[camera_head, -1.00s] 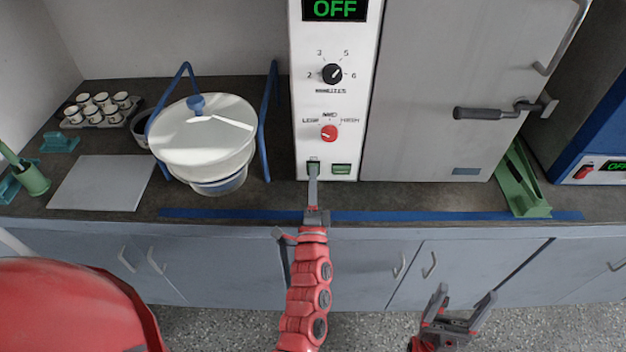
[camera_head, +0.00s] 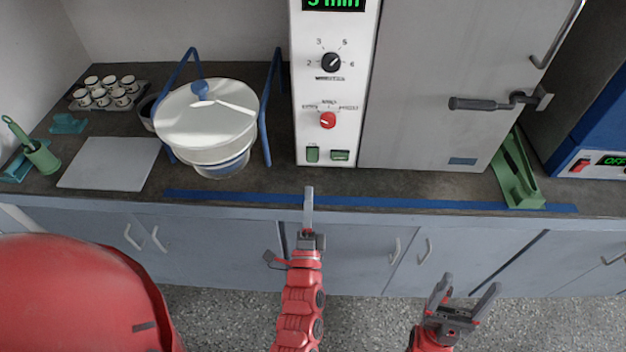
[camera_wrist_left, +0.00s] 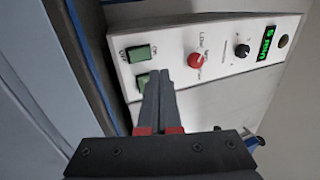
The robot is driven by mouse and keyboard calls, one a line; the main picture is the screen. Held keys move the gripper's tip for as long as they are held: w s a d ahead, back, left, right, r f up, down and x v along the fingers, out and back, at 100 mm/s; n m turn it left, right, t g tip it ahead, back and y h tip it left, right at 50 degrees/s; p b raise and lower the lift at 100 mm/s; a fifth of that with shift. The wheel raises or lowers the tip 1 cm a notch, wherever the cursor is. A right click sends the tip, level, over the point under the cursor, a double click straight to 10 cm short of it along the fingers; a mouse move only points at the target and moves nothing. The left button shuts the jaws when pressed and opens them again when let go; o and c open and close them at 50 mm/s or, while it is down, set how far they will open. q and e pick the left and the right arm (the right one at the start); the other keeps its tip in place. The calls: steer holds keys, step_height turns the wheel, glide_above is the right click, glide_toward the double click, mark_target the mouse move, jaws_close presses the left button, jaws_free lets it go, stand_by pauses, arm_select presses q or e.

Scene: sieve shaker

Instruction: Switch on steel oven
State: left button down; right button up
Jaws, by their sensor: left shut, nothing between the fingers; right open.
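The steel oven (camera_head: 420,120) stands at the back centre, with its white control panel (camera_head: 310,90) on its left side. The green display (camera_head: 333,4), cut by the top edge, reads about "5 min"; it is lit in the left wrist view too (camera_wrist_left: 268,40). Below it are a black knob (camera_head: 331,62), a red knob (camera_head: 328,120) and two green buttons, left (camera_head: 313,154) and right (camera_head: 340,155). My left gripper (camera_head: 309,190) is shut and empty, just in front of the panel and apart from the buttons. My right gripper (camera_head: 466,288) is open and empty, in front of the cabinets.
A white lidded pot (camera_head: 205,125) in a blue frame stands left of the oven. A grey plate (camera_head: 110,163) and a tray of small cups (camera_head: 108,92) are further left. A green stand (camera_head: 518,175) is right of the oven. Blue tape (camera_head: 400,204) runs along the counter's front.

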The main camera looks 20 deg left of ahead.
arm_select(q)
steer(key=s, duration=0.1)
steer(key=s+d, duration=0.1)
steer(key=s, duration=0.1)
steer(key=shift+s, duration=0.2)
stand_by(0.4)
